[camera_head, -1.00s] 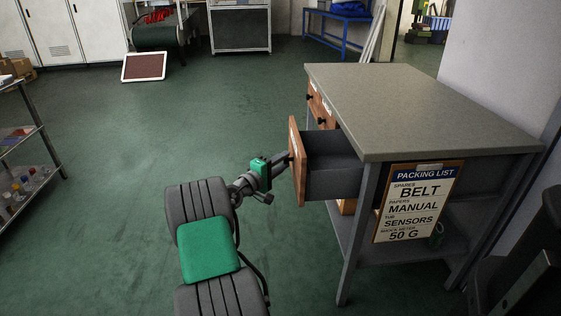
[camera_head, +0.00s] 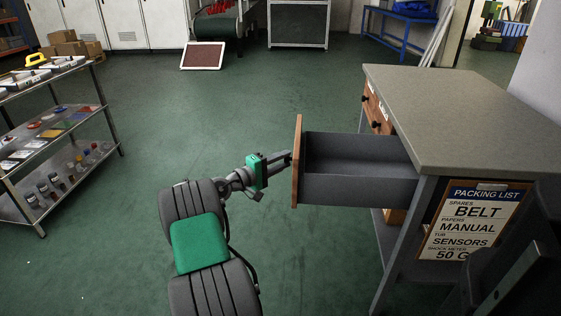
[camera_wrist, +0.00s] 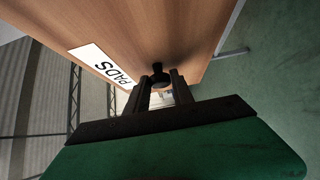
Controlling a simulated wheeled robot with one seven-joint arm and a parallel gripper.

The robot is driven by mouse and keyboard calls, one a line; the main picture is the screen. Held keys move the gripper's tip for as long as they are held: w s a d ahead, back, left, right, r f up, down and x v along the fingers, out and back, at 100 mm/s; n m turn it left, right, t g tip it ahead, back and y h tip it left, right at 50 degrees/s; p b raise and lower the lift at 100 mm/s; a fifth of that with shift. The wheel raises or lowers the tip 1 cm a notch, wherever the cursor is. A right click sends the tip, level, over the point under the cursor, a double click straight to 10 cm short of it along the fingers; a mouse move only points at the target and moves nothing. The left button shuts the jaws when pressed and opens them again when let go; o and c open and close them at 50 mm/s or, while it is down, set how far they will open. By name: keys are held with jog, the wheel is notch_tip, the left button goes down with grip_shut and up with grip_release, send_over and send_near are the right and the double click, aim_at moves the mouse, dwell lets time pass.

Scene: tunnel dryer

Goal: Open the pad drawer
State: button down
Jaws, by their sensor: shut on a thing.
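The pad drawer (camera_head: 352,190) is pulled well out of the grey-topped bench (camera_head: 470,110), with its wooden front facing left and its grey inside visible. The part of the inside that shows looks empty. My gripper (camera_head: 287,158) is at the drawer front in the head view. In the wrist view, my gripper (camera_wrist: 162,88) is shut on a dark round knob (camera_wrist: 158,70) on the wooden drawer front (camera_wrist: 150,35). A white label reading "PADS" (camera_wrist: 103,64) is beside the knob.
Other drawers with dark knobs (camera_head: 374,108) are shut behind the open one. A packing list board (camera_head: 474,222) hangs on the bench's near side. A metal trolley (camera_head: 60,150) with several items stands at the left. The green floor between is clear.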

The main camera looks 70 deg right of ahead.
jog(key=c, duration=1.1)
grip_release()
jog(key=shift+w, duration=0.1)
